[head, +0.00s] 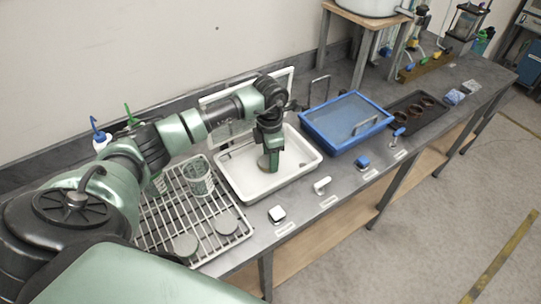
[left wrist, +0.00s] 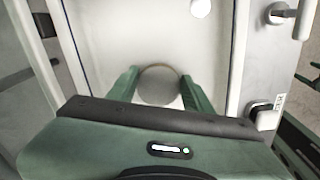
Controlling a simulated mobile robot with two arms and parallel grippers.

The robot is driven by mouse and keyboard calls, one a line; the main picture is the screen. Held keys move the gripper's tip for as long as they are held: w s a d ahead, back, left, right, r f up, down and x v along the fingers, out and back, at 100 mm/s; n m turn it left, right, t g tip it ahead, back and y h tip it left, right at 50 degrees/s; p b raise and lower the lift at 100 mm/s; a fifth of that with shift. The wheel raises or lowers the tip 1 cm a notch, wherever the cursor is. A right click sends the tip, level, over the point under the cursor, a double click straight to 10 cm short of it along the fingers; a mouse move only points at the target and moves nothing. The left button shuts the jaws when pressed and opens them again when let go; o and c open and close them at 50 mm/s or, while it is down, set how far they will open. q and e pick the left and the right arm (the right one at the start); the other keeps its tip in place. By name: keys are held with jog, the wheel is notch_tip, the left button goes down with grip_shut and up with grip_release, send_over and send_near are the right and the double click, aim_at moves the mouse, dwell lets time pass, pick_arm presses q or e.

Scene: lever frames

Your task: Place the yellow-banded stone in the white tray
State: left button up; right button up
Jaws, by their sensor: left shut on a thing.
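The white tray (head: 310,154) is a shallow white basin in the middle of the bench; its pale floor fills much of the left wrist view (left wrist: 110,35). My left gripper (head: 269,163) reaches down inside the tray's outline. In the left wrist view its two green fingers (left wrist: 160,92) are shut on a round grey stone (left wrist: 158,86) with a thin yellowish edge, the yellow-banded stone. I cannot tell whether the stone touches the tray floor. My right gripper is not in view.
A wire rack (head: 158,222) left of the tray holds two grey round stones (head: 186,245) (head: 227,223) and a mesh cup (head: 198,178). A blue tray (head: 345,120) stands to the right. White fittings (head: 277,214) (head: 321,185) line the bench's front edge.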

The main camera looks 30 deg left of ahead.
pick_arm(q)
jog(key=shift+f, duration=0.25)
jog(key=shift+f, duration=0.2)
jog(key=o, duration=1.4)
jog(key=shift+r, duration=0.15)
